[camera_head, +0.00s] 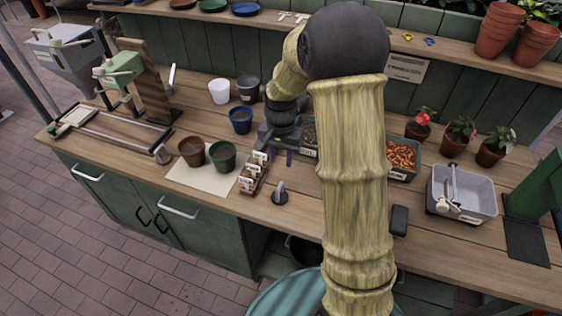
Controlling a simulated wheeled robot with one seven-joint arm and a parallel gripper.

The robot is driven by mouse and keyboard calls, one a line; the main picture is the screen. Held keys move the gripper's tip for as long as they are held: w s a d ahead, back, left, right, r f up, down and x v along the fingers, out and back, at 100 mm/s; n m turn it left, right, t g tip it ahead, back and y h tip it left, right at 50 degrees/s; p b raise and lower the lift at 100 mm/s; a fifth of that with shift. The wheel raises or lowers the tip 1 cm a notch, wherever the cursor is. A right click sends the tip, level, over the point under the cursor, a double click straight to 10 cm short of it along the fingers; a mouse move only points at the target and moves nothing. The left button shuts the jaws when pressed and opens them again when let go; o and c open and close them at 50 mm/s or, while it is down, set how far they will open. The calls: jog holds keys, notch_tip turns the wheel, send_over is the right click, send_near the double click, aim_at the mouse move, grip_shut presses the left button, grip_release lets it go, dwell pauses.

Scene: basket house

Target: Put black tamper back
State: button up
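A small dark tamper-like piece (280,195) with a round base and a grey upright handle stands on the wooden bench near its front edge. It looks like the black tamper, though it is small in view. My gripper (275,155) hangs above the bench behind it, pointing down. Its two fingers look apart, with nothing visible held between them. The gripper is clear of the tamper in the picture. My arm hides part of the bench to the right.
A rack of small labelled packets (253,173) stands left of the tamper. Brown (192,151) and green (223,155) pots sit on a pale mat. A blue pot (241,120) is behind. A black block (399,220) and grey tub (466,192) are right.

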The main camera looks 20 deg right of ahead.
dwell(0.4)
jog(key=s+r+n+t, duration=0.1)
jog(key=s+r+n, duration=0.1)
jog(key=s, duration=0.6)
jog(key=s+r+n+t, duration=0.1)
jog(key=s+r+n, duration=0.1)
jog(key=s+n, duration=0.3)
jog(key=s+a, duration=0.1)
jog(key=s, duration=0.1)
jog(key=shift+s+r+t, duration=0.25)
jog(key=shift+s+t, duration=0.05)
jog(key=shift+s, duration=0.05)
jog(key=shift+d, duration=0.2)
